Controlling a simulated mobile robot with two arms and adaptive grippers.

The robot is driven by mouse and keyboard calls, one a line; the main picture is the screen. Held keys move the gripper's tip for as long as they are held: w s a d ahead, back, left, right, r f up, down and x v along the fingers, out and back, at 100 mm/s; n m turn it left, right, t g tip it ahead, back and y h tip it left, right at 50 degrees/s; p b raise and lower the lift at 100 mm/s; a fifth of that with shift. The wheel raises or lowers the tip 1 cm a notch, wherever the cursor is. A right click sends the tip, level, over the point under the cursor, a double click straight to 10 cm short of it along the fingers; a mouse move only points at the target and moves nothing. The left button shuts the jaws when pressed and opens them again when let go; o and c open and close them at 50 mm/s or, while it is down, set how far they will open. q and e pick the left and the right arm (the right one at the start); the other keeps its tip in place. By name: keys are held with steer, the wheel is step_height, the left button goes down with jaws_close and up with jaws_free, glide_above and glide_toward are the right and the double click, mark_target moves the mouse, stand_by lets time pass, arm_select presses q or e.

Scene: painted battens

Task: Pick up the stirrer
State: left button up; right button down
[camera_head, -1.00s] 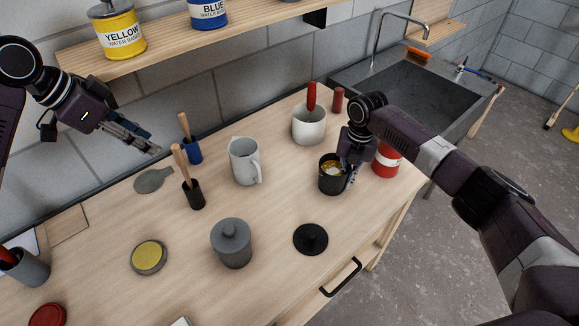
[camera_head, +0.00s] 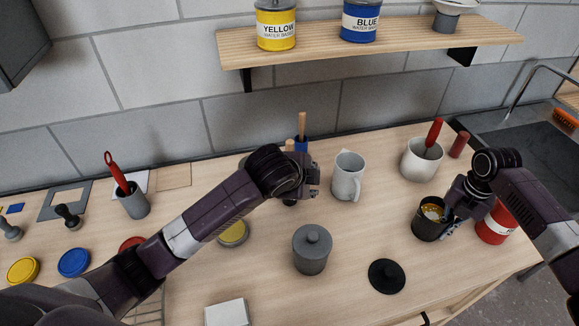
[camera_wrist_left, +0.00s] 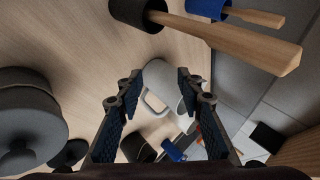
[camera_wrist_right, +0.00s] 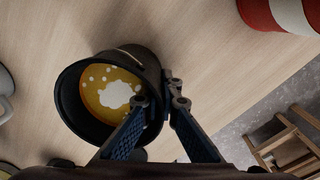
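A wooden stick (camera_wrist_left: 235,41) stands in a black holder (camera_wrist_left: 138,14) in the left wrist view, and a second (camera_wrist_left: 255,16) in a blue holder (camera_wrist_left: 205,8). These look like stirrer candidates; which one is meant I cannot tell. In the head view the stick in the blue holder (camera_head: 302,126) shows, while my left arm mostly hides the black holder. My left gripper (camera_head: 314,182) is open and empty beside the black holder. My right gripper (camera_wrist_right: 160,98) is closed at the wall of a black cup (camera_wrist_right: 75,95) with yellow and white contents.
A white jug (camera_head: 348,178) stands right of my left gripper. A grey lidded pot (camera_head: 312,250) and black lid (camera_head: 387,276) are in front. A white pot (camera_head: 421,160) with a red-handled tool (camera_head: 433,132) and a red can (camera_head: 495,224) stand right. A shelf (camera_head: 370,42) hangs above.

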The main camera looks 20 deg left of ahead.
arm_select(q)
steer(key=s+a+r+m+t+y, duration=0.25)
steer(key=s+m+t+y, duration=0.2)
steer(key=m, duration=0.35)
steer(key=s+a+r+m+t+y, duration=0.1)
steer(key=s+r+m+t+y, duration=0.3)
steer(key=m, duration=0.4)
steer(key=shift+t+h, duration=0.35)
steer(key=shift+h, duration=0.4)
steer(key=x, duration=1.1)
steer(key=shift+w+f, duration=0.2)
steer(key=shift+f, duration=0.2)
steer(key=shift+s, duration=0.1)
jaws_close()
